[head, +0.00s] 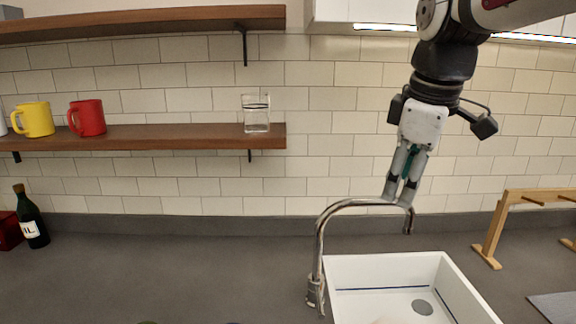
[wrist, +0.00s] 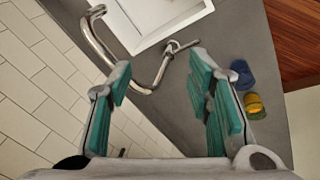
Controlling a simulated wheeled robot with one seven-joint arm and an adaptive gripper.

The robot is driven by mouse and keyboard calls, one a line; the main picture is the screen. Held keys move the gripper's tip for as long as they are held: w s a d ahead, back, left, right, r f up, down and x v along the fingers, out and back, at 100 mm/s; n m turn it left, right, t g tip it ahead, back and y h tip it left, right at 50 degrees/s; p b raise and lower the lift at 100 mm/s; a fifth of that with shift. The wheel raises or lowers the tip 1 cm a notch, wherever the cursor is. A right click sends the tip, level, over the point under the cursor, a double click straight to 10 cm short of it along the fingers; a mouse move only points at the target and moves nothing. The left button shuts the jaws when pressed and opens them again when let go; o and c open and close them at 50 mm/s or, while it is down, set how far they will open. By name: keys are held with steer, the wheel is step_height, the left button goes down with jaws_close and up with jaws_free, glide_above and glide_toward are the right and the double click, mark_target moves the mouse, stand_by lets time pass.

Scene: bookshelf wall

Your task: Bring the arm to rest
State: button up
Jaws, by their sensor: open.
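My gripper (head: 402,190) hangs from my arm at the upper right of the head view, fingers pointing down in front of the tiled wall. In the head view its tips overlap the top of the metal faucet (head: 318,240); whether they touch cannot be told there. In the wrist view the gripper (wrist: 155,85) shows its two teal-padded fingers spread apart with nothing between them. The faucet also shows beyond the fingers in the wrist view (wrist: 98,45).
A white sink (head: 465,290) is set in the grey counter (head: 190,265). A wooden rack (head: 491,240) stands right. The lower shelf (head: 180,140) holds a yellow mug (head: 38,119), a red mug (head: 90,118) and a glass (head: 256,115). A dark bottle (head: 30,220) stands at left.

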steer(key=s+f+m+t, duration=0.1)
steer(key=s+f+m, duration=0.4)
steer(key=s, duration=0.4)
steer(key=s+f+m, duration=0.5)
steer(key=s+m, duration=0.1)
steer(key=s, duration=0.3)
steer(key=shift+s+d+t, duration=0.15)
steer(key=shift+t, duration=0.25)
